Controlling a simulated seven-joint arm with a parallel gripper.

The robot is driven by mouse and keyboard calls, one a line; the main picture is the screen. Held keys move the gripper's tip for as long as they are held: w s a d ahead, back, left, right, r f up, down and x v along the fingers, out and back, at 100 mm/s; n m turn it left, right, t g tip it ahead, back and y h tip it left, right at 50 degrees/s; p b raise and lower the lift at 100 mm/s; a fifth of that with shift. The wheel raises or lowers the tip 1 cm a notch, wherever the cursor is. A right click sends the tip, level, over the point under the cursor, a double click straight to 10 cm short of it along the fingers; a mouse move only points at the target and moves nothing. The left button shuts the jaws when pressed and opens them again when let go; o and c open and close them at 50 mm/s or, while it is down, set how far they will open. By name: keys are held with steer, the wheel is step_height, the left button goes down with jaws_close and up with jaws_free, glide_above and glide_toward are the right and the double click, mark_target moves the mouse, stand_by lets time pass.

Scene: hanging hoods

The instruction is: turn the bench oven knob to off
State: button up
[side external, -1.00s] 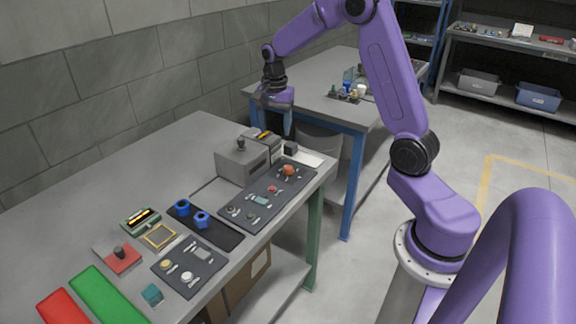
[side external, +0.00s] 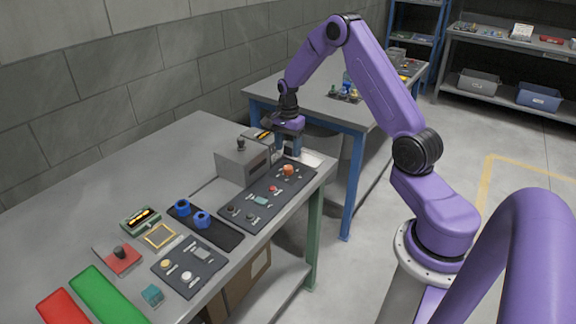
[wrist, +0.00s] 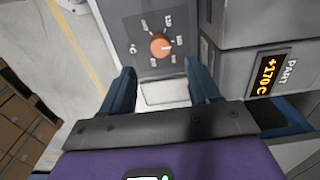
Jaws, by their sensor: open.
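The orange knob (wrist: 160,45) sits on a grey panel with printed marks around it, ahead of my fingers in the wrist view. The marks are too small to read surely, and I cannot tell which one the knob points at. The orange knob also shows in the side view (side external: 288,170) at the far end of a dark panel on the bench. My gripper (wrist: 164,80) is open and empty, its fingers apart and short of the knob. In the side view my gripper (side external: 289,152) hangs low beside the grey box (side external: 238,165), behind the knob.
A grey unit with a lit display (wrist: 270,75) reading +170 C stands close on the right in the wrist view. A pale plate (wrist: 165,92) lies between my fingers. Blue parts (side external: 202,219) and small items stand nearer along the bench (side external: 110,190). Floor opens beyond the bench edge.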

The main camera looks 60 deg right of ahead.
mark_target(288, 167)
step_height(288, 167, down, 8)
steer(key=shift+r, duration=0.15)
stand_by(0.3)
steer(key=c, duration=1)
